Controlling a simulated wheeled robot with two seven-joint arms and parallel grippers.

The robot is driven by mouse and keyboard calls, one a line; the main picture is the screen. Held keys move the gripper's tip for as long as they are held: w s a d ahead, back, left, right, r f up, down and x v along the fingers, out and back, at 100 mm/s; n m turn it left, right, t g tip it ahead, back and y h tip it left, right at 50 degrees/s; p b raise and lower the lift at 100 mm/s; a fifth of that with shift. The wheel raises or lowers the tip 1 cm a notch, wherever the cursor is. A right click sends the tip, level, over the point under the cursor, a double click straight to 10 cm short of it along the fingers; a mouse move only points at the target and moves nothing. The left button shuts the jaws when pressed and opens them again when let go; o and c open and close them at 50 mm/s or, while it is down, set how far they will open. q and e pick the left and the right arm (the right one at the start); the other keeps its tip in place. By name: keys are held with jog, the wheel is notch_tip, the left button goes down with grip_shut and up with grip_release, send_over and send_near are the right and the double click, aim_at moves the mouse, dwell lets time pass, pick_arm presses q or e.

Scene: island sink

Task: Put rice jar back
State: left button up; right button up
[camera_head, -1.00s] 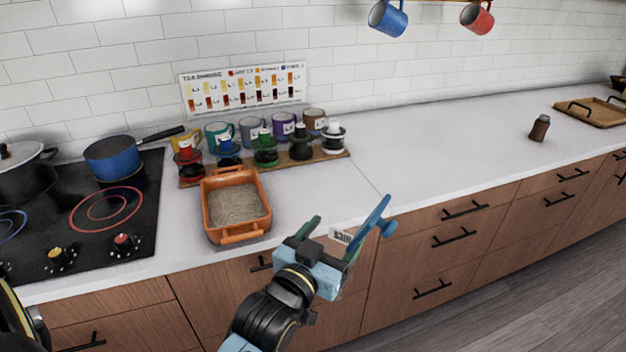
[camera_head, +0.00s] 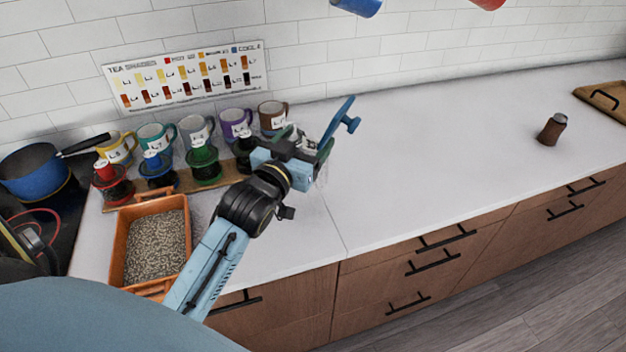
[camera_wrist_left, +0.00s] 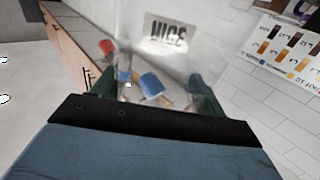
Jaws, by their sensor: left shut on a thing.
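The rice jar is clear, with a blue knobbed lid (camera_head: 338,122) and a white label reading RICE. It is tilted over, with its lid toward the upper right in the head view. My left gripper (camera_head: 308,146) is shut on it, in front of the backsplash and at the right end of the mug row. In the left wrist view the label (camera_wrist_left: 168,36) reads mirrored through the clear wall, between the green fingers (camera_wrist_left: 155,92). The glass body is hard to make out. My right gripper is out of view.
An orange tray of grain (camera_head: 155,244) stands at left beside the stove. A brown shaker (camera_head: 552,129) and a wooden tray (camera_head: 600,100) are at right. Counter between is clear. Mugs hang above (camera_head: 358,6).

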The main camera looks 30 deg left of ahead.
pick_arm(q)
jog(key=f, duration=0.3)
jog(key=shift+s, duration=0.3)
jog(key=shift+w+f+b, duration=0.1)
jog(key=shift+f+b, duration=0.4)
jog(key=shift+f, duration=1.8)
jog(key=o, duration=1.9)
jog(key=shift+f, duration=0.15)
jog(key=shift+r, duration=0.25)
jog(key=s, duration=0.8)
jog(key=s+d, duration=0.1)
jog(key=s, duration=0.3)
jog(key=shift+f, duration=0.1)
